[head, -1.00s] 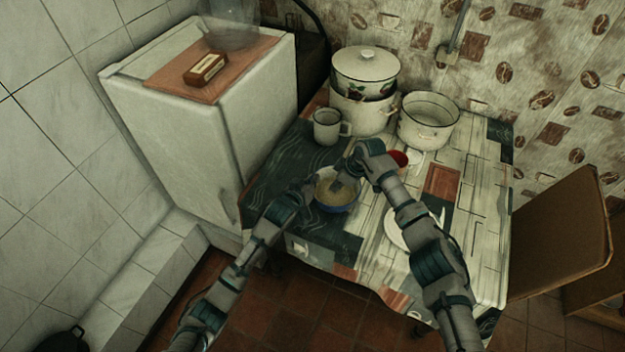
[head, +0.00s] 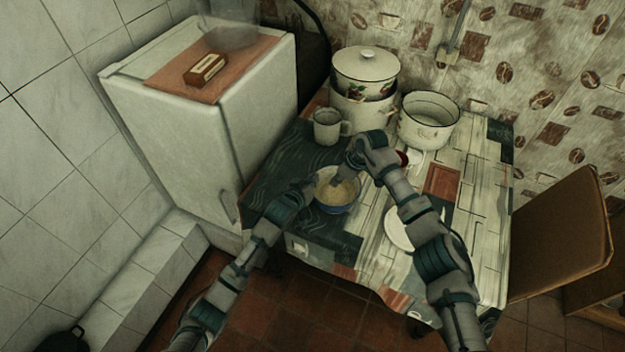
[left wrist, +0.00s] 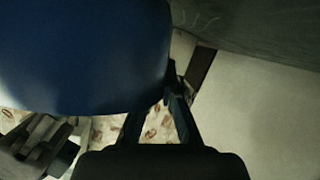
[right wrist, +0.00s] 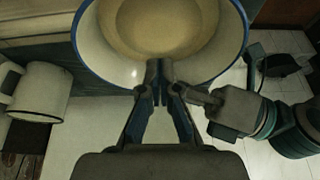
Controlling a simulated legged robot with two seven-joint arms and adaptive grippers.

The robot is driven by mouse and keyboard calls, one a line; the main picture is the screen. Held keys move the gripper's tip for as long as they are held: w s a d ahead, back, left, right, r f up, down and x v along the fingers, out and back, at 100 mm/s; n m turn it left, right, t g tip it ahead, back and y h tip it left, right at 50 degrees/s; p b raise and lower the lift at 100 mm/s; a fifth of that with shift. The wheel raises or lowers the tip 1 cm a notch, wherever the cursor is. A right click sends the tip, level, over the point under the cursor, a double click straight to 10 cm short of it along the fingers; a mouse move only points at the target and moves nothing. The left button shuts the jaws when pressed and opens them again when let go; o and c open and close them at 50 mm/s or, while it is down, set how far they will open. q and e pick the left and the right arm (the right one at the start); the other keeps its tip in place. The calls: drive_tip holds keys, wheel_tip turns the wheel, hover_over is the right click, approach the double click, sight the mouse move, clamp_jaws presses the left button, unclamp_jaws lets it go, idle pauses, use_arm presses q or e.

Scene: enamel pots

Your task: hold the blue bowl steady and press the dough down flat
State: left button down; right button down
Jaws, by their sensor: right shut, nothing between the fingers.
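The blue bowl (head: 338,210) stands upright near the front left of the table. Its white inside and blue rim show in the right wrist view (right wrist: 90,45), and its blue outer wall fills the upper left of the left wrist view (left wrist: 80,55). Pale dough (head: 337,194) lies in it; the dough also shows in the right wrist view (right wrist: 165,25). My left gripper (head: 308,188) is at the bowl's left rim, its fingers closed on the wall; the tips are partly hidden. My right gripper (head: 346,178) is shut and empty over the bowl, tips pointing at the dough.
A white mug (head: 327,127) stands behind the bowl. A lidded pot stack (head: 364,85) and an open pot (head: 429,125) stand at the back. A white plate (head: 398,230) and a small red thing (head: 402,158) are near my right arm. A fridge (head: 190,120) stands left of the table.

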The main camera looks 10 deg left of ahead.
wheel_tip(320, 180, up, 5)
drive_tip(key=shift+f, duration=0.1)
idle(0.4)
use_arm(q)
drive_tip(key=c, duration=1.2)
unclamp_jaws()
drive_tip(key=shift+c, duration=0.2)
